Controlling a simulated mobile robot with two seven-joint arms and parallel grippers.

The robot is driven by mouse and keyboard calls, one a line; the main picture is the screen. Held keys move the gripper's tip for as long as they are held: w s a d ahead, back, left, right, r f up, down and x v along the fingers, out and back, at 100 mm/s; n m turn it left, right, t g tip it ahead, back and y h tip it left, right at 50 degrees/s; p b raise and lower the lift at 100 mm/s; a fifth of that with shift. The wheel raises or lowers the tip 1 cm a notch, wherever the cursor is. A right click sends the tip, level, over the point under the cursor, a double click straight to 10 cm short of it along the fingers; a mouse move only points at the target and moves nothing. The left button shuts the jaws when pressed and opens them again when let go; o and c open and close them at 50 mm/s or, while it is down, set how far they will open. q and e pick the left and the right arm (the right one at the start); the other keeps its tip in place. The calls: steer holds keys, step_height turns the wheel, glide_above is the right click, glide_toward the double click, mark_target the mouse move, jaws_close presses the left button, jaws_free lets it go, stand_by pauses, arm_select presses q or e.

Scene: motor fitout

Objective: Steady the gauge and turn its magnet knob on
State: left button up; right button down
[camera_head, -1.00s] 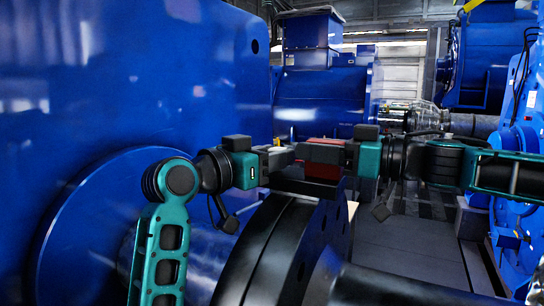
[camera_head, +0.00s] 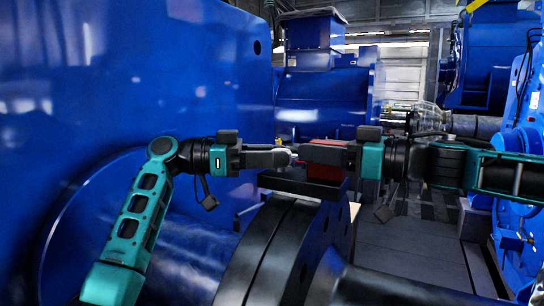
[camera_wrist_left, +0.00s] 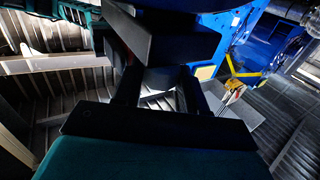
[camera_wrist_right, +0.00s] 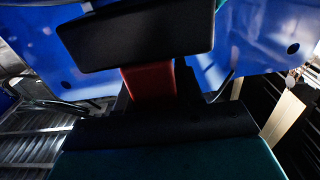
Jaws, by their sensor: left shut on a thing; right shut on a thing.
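The gauge is a red block (camera_head: 326,172) on a dark flat base (camera_head: 290,183), which rests on top of the black flange (camera_head: 262,240). My right gripper (camera_head: 312,152) comes in from the right and is shut on the gauge's red body, which shows between its fingers in the right wrist view (camera_wrist_right: 150,82). My left gripper (camera_head: 284,158) comes in from the left, its tips at the small pale knob (camera_head: 294,157) on the gauge's left side. It is shut on the knob, mostly hidden by the fingers.
A large blue housing (camera_head: 150,80) fills the left side, close behind my left arm. A black shaft (camera_head: 400,288) runs from the flange to the lower right. Blue machines stand at the back (camera_head: 325,95) and right (camera_head: 515,200). Grey floor (camera_head: 415,245) lies between.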

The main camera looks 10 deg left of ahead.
arm_select(q)
steer(key=shift+w+m+g, duration=0.15)
steer(key=shift+m+g, duration=0.45)
steer(key=shift+g, duration=0.4)
arm_select(e)
steer(key=shift+s, duration=0.1)
arm_select(q)
steer(key=shift+f+g, duration=0.1)
steer(key=shift+g, duration=0.2)
steer(key=o, duration=1.1)
steer(key=shift+c, duration=0.2)
steer(key=shift+a, duration=0.1)
steer(key=a, duration=1.2)
steer(key=shift+s, duration=0.4)
arm_select(e)
steer(key=c, duration=0.6)
jaws_free()
steer(key=shift+c, duration=0.2)
